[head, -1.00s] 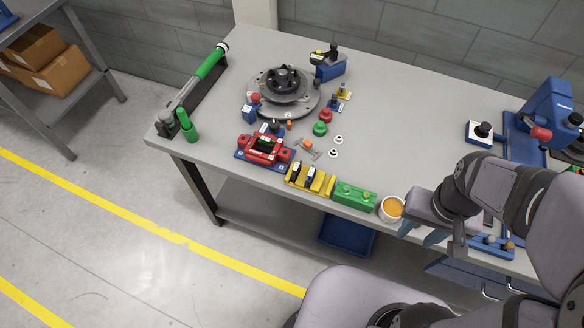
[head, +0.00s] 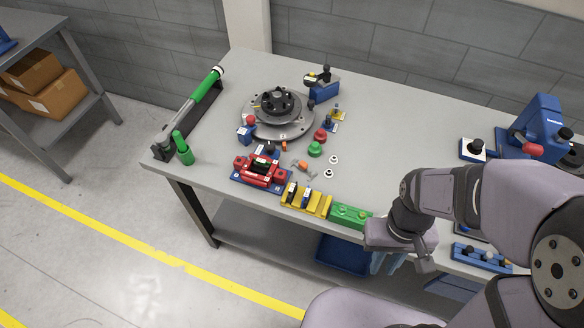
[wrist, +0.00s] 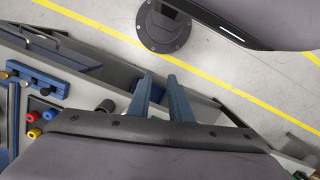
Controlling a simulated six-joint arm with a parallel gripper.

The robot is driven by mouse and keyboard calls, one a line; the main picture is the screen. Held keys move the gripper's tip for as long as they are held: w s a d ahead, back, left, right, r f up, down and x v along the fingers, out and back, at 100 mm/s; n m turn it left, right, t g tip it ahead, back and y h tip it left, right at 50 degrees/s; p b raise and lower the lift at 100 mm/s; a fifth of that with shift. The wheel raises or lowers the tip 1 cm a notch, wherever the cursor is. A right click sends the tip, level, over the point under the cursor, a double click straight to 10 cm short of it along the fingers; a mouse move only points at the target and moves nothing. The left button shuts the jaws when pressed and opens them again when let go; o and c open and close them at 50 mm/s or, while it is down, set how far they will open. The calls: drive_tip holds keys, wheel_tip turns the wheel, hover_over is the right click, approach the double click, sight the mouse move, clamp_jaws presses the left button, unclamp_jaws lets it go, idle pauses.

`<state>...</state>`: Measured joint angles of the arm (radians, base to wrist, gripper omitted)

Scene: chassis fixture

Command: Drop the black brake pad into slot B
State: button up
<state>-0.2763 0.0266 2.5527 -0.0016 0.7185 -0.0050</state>
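A yellow rack (head: 316,205) stands near the front edge of the bench, with a black pad (head: 291,191) and a dark blue-edged pad (head: 306,196) upright in it. A red fixture (head: 279,176) on a blue plate sits to its left, with a dark piece in its middle. Slot letters are too small to read. My gripper (head: 385,263) points down at the bench's front edge, right of the rack and apart from it. In the wrist view its blue fingers (wrist: 160,78) are spread with nothing between them.
A green block (head: 348,215) lies between the rack and my gripper. Behind are a round hub on a disc (head: 282,127), red and green knobs (head: 315,149) and small white parts. A blue press (head: 535,135) stands at right. The bench's back middle is clear.

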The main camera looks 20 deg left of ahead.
drive_tip(key=w+a+f+n+h, duration=0.15)
drive_tip(key=w+a+n, duration=0.25)
drive_tip(key=a, duration=0.5)
drive_tip(key=w+a+f+n+y, duration=0.1)
drive_tip(key=w+a+f+n, duration=0.25)
drive_tip(key=a, duration=0.55)
wheel_tip(320, 180, up, 2)
drive_tip(key=n+t, duration=0.1)
drive_tip(key=n, duration=0.6)
hover_over(292, 188)
drive_tip(key=s+d, duration=0.3)
drive_tip(key=w+a+r+n, duration=0.3)
drive_tip(key=r+n, duration=0.1)
drive_tip(key=n, duration=1.4)
drive_tip(key=shift+r+t+y, duration=0.2)
drive_tip(key=shift+t+y, duration=0.2)
drive_tip(key=shift+y, duration=0.05)
drive_tip(key=shift+f, duration=0.1)
wheel_tip(292, 188, down, 5)
drive_tip(key=b, duration=0.4)
drive_tip(key=shift+f, duration=0.1)
drive_tip(key=shift+f+b, duration=0.6)
drive_tip(key=shift+f, duration=0.75)
